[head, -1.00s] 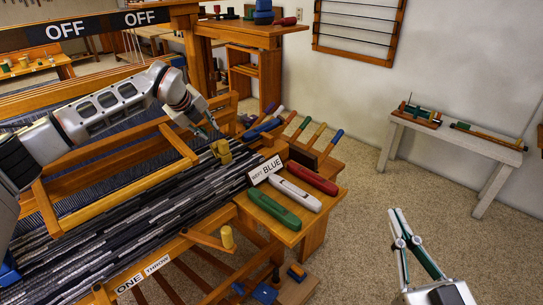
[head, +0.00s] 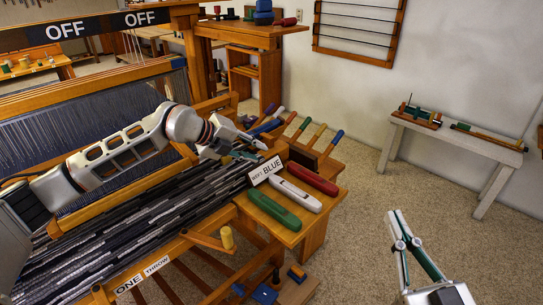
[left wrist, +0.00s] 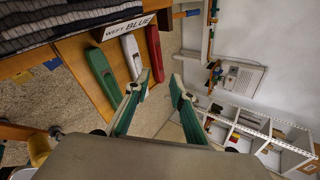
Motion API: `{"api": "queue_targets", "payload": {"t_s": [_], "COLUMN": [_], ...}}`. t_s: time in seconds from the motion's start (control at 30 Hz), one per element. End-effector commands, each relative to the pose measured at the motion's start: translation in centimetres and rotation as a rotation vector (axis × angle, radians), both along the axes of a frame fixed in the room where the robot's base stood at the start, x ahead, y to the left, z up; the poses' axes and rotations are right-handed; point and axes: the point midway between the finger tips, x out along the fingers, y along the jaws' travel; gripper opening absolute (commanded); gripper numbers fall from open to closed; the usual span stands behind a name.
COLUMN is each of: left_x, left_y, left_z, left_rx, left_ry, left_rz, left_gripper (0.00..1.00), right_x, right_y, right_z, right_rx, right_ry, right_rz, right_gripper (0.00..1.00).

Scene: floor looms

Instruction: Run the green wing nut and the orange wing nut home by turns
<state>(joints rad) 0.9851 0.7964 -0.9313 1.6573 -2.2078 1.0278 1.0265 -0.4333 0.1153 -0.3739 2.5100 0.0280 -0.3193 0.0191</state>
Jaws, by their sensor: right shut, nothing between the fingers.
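I cannot make out a green or an orange wing nut in either view. My left gripper (head: 254,151) is above the loom's right edge, close to the shuttle shelf. In the left wrist view its two green-padded fingers (left wrist: 160,80) stand apart with nothing between them. My right gripper (head: 396,214) is shut and empty over the carpet at the lower right, away from the loom.
The shelf holds a green shuttle (head: 274,209), a white shuttle (head: 296,193), a red shuttle (head: 313,179) and a "WEFT BLUE" sign (head: 266,170). Several coloured-handled tools stand behind it. A grey bench (head: 459,139) with small fixtures stands by the wall. Carpet between is clear.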

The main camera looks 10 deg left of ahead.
Motion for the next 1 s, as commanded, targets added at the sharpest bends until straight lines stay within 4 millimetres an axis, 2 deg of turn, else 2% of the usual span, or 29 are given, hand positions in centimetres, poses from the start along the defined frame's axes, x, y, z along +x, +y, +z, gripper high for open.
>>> {"api": "queue_targets", "payload": {"t_s": [0.2,0.4,0.63,1.0], "left_x": [-2.2,-3.8,-4.6,-4.7], "left_y": [-3.4,-5.4,-6.3,-6.4], "left_z": [0.7,1.8,2.7,2.8], "left_rx": [-0.101,-0.181,-0.226,-0.227], "left_ry": [-0.055,-0.105,-0.136,-0.137], "left_rz": [-0.072,-0.114,-0.134,-0.135], "left_gripper": [0.24,0.24,0.24,0.24], "right_x": [0.0,0.0,0.0,0.0], "right_y": [0.0,0.0,0.0,0.0], "right_z": [-0.1,-0.2,-0.3,-0.4], "right_rx": [0.000,0.000,0.000,-0.001], "right_ry": [0.000,0.001,0.001,0.004], "right_rz": [0.000,0.000,0.000,0.000], "right_gripper": [0.00,0.00,0.00,0.00]}}
